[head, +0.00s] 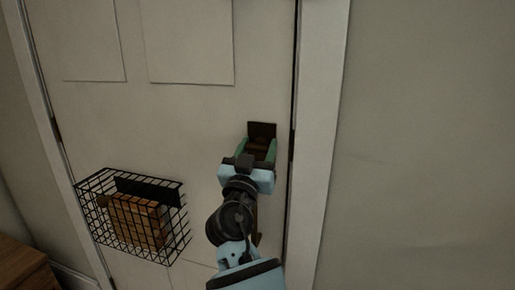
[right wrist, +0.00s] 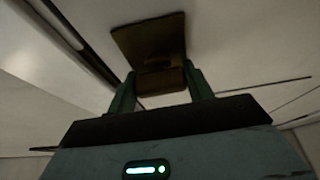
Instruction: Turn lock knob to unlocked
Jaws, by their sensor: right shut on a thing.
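The lock knob is a small brown piece (right wrist: 160,80) in front of a square dark brown plate (head: 262,130) on the white door (head: 190,110), near the door's right edge. The plate also shows in the right wrist view (right wrist: 148,38). My right gripper (head: 257,147) is at the plate, with its green fingers on either side of the knob. In the right wrist view the fingers (right wrist: 160,88) are shut on the knob. In the head view the gripper partly hides the knob. I cannot tell which way the knob is turned. My left gripper is not in view.
A black wire basket (head: 176,243) with brown blocks inside hangs on the door at the lower left. The white door frame (head: 318,130) and a bare wall (head: 430,140) are on the right. A wooden furniture top (head: 18,262) shows at the bottom left.

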